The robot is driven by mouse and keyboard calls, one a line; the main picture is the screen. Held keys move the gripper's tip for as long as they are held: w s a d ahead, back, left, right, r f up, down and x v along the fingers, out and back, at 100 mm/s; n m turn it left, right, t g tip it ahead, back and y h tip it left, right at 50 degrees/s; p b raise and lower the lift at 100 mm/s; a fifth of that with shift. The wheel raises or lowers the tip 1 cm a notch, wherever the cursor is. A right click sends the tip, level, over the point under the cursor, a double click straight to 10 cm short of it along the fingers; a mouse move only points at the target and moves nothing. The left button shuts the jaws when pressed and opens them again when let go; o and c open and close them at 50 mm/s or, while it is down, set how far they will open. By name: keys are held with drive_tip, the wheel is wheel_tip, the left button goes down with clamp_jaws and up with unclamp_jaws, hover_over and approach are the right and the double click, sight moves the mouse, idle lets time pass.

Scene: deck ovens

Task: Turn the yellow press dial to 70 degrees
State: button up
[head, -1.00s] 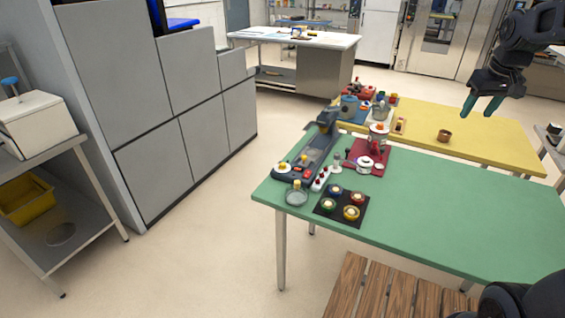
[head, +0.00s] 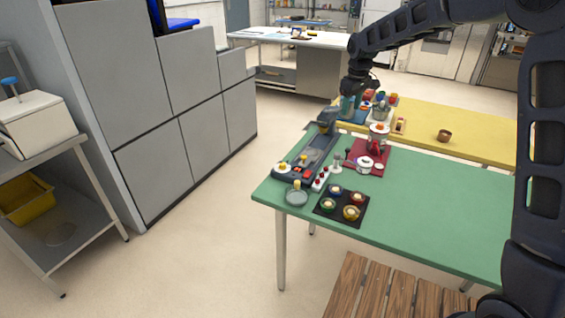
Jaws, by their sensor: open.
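A dark press-like machine (head: 318,150) stands at the left end of the green table (head: 420,220). On its near end is a pale round dial with a yellow centre (head: 284,167), probably the yellow press dial; its marks are too small to read. Red buttons (head: 306,174) sit beside it.
A grey dish with a yellow knob (head: 297,195) and a black mat with several coloured cups (head: 340,213) lie near the dial. A red mat (head: 381,173) holds a jar-like appliance. A brown cup (head: 444,135) stands on the yellow table (head: 485,145). The green table's right part is clear.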

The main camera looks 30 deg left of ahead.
drive_tip(key=s+a+f+n, duration=0.3)
drive_tip(key=a+f, duration=0.6)
drive_tip(key=a, duration=0.5)
drive_tip(key=n+g, duration=0.1)
drive_tip(key=n, duration=0.1)
hover_over(283, 163)
wheel_tip(283, 163, down, 8)
drive_tip(key=shift+h, duration=0.4)
drive_tip(key=f, duration=1)
drive_tip(key=shift+s, duration=0.25)
drive_tip(key=shift+c, duration=0.2)
drive_tip(key=c, duration=0.9)
